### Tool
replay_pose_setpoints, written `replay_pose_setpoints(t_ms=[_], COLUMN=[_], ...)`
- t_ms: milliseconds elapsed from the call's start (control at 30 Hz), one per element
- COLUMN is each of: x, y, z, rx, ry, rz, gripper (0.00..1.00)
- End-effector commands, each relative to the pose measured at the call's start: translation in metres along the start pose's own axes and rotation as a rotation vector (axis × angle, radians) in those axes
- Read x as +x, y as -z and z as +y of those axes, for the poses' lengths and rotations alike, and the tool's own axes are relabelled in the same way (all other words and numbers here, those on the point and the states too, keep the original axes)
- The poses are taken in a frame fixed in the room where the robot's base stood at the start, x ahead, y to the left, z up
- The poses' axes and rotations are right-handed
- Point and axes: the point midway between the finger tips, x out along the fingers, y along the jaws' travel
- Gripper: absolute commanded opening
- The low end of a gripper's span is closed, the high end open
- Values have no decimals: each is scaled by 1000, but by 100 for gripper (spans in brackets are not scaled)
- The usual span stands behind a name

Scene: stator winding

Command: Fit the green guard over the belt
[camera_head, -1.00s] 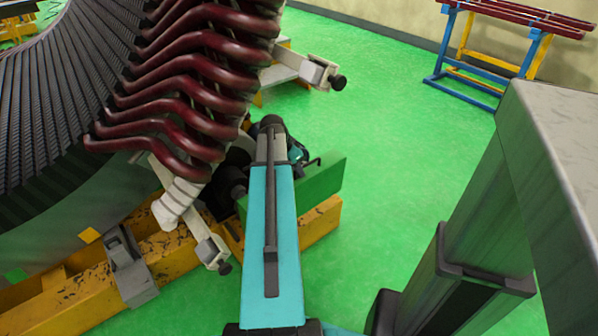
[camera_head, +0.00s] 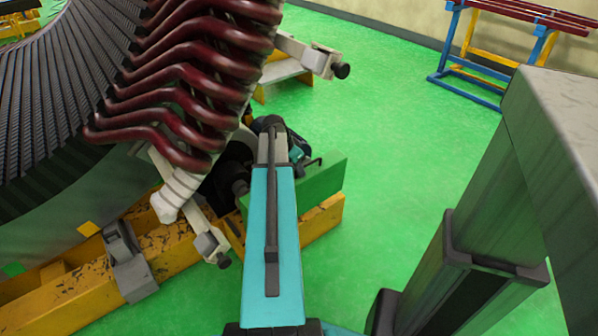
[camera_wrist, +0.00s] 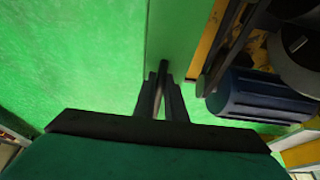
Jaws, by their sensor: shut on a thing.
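The green guard (camera_head: 322,184) is a plain green panel or box beside the yellow base in the head view. In the wrist view it is a flat green strip (camera_wrist: 178,38) running up from my gripper. My gripper (camera_wrist: 163,75) is shut on its near edge; the fingers look narrow and close together. In the head view my arm hides the fingers. A dark band, which looks like the belt (camera_wrist: 219,62), runs right of the guard in the wrist view, apart from it there. Whether the guard covers any of the belt is unclear.
A blue motor (camera_wrist: 262,97) and a dark round pulley (camera_wrist: 303,45) lie right of the guard in the wrist view. The stator with dark red coils (camera_head: 175,90) rises at the left on a yellow base (camera_head: 170,248).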

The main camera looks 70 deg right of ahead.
Motion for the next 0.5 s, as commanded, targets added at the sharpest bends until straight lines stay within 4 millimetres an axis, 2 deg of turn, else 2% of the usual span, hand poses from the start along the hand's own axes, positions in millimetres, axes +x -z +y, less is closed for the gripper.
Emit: replay_pose_setpoints(t_ms=[500], x=[30], y=[-11], z=[-16], rx=[1], ry=[0], rz=[2], gripper=[0])
